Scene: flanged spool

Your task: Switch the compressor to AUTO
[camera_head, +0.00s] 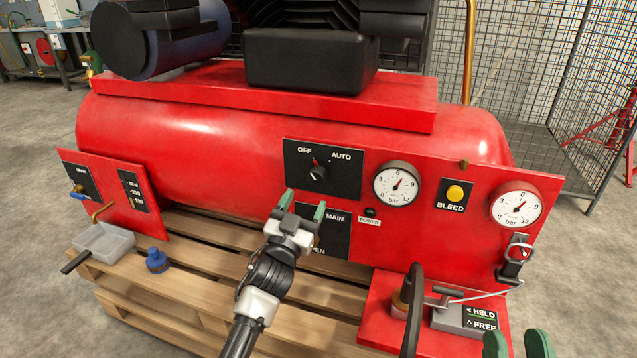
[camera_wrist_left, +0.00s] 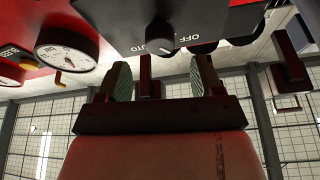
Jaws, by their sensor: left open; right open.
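The compressor's black selector knob (camera_head: 318,173) sits on a black plate (camera_head: 348,186) marked OFF at left and AUTO at right. Its red mark points up, slightly toward OFF. The knob also shows in the left wrist view (camera_wrist_left: 158,34), upside down, beyond the fingertips. My left gripper (camera_head: 303,204) is open and empty, just below the knob plate and apart from the knob; its two green-padded fingers also show in the left wrist view (camera_wrist_left: 163,78). My right gripper (camera_head: 517,345) is open at the bottom right edge, far from the knob.
Right of the knob are a gauge (camera_head: 397,185), a yellow BLEED button (camera_head: 455,193) and a second gauge (camera_head: 516,206). A MAIN plate (camera_head: 336,238) lies behind my left gripper. A grey tray (camera_head: 103,242) and blue cap (camera_head: 157,261) are left.

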